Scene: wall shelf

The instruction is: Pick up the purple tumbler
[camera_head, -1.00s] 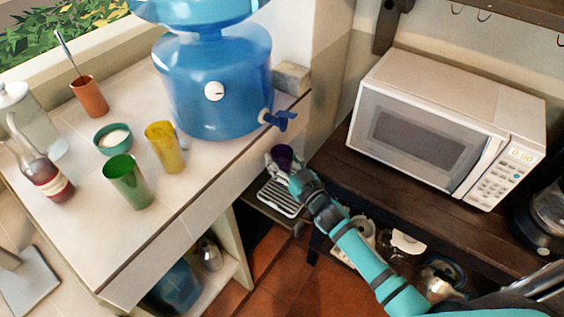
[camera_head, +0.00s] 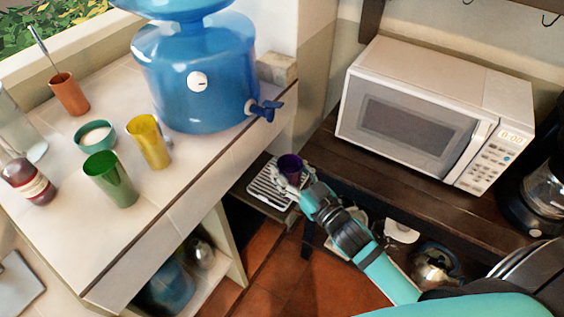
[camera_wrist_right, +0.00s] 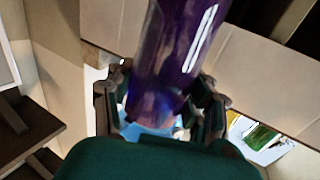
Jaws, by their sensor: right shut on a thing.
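The purple tumbler (camera_head: 290,166) is in my right gripper (camera_head: 287,178), above the white slatted rack between the tiled counter and the dark wooden shelf. In the right wrist view the tumbler (camera_wrist_right: 174,55) fills the upper middle, with the gripper fingers (camera_wrist_right: 160,108) on both sides of it. The right gripper is shut on it. The fingers hide part of its lower side. I cannot tell from these views whether it touches the rack. My left gripper is not in view.
The white slatted rack (camera_head: 262,190) lies below the gripper. A blue water dispenser (camera_head: 195,85) with a tap, a yellow tumbler (camera_head: 148,142) and a green tumbler (camera_head: 110,180) stand on the tiled counter (camera_head: 185,205). A white microwave (camera_head: 430,110) stands on the dark shelf at right.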

